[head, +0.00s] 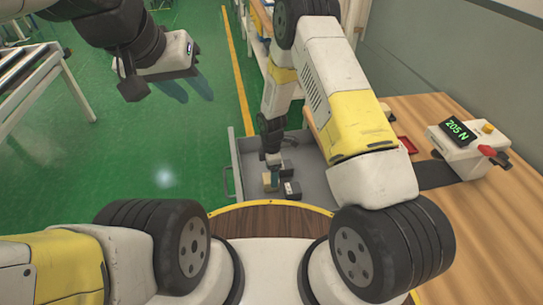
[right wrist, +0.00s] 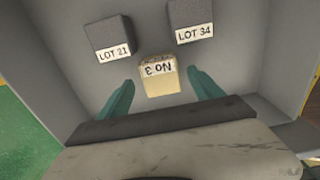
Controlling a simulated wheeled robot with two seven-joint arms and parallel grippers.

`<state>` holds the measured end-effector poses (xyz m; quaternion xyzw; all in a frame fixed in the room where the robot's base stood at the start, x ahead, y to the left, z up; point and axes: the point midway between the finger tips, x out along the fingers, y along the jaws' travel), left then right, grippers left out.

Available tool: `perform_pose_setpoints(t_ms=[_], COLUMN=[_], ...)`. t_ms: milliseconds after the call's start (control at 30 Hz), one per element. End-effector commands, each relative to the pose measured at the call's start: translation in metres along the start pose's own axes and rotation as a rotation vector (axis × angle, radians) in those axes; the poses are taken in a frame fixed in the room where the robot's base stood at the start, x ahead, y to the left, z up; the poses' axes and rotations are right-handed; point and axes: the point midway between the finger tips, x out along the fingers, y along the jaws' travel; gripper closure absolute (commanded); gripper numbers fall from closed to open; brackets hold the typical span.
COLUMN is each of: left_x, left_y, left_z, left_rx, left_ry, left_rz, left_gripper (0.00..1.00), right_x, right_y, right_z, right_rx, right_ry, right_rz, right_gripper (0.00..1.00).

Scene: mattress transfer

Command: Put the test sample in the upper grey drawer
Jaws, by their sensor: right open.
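The test sample, a pale yellow foam block marked "NO 3" (right wrist: 158,80), is inside the open grey drawer (right wrist: 60,55); it also shows in the head view (head: 267,183). My right gripper (right wrist: 160,76) reaches down into the drawer (head: 235,160). Its teal fingers are apart, one on each side of the block, with gaps visible. In the head view my right gripper (head: 274,177) is partly hidden by its own arm. My left gripper (head: 188,88) is open and empty above the green floor at upper left.
Two dark grey blocks, "LOT 21" (right wrist: 109,38) and "LOT 34" (right wrist: 190,22), lie in the drawer beyond the sample. A wooden bench (head: 490,225) at right bears a tester reading 205 N (head: 460,150) and a small red tray (head: 407,145). A roller rack (head: 35,75) stands at far left.

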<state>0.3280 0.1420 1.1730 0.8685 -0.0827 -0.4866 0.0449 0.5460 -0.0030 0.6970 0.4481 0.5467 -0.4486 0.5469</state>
Motion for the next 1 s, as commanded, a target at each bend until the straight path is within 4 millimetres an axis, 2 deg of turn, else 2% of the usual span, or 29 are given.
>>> perform_pose_setpoints(t_ms=[33,200,467,567,667,767,800,1000], left_x=[0.000,0.000,0.000,0.000,0.000,0.000,0.000,0.000], left_y=[0.000,0.000,0.000,0.000,0.000,0.000,0.000,0.000], left_z=[0.000,0.000,0.000,0.000,0.000,0.000,0.000,0.000], left_rx=[0.000,0.000,0.000,0.000,0.000,0.000,0.000,0.000], left_ry=[0.000,0.000,0.000,0.000,0.000,0.000,0.000,0.000], left_rz=[0.000,0.000,0.000,0.000,0.000,0.000,0.000,0.000], left_gripper=[0.64,0.64,0.64,0.64,0.64,0.64,0.64,0.64], right_x=[-0.014,-0.048,-0.077,-0.095,-0.129,-0.175,-0.195,-0.282], right_y=[0.001,0.000,0.000,0.002,0.005,0.004,0.002,-0.022], right_z=[0.000,0.000,0.001,0.004,0.013,0.025,0.030,0.054], right_rx=[0.002,0.001,0.006,0.043,0.134,0.262,0.320,0.596], right_ry=[0.001,0.001,0.001,0.004,0.015,0.034,0.044,0.103], right_rz=[0.004,0.003,0.003,0.015,0.045,0.083,0.099,0.169], right_gripper=[0.24,0.24,0.24,0.24,0.24,0.24,0.24,0.24])
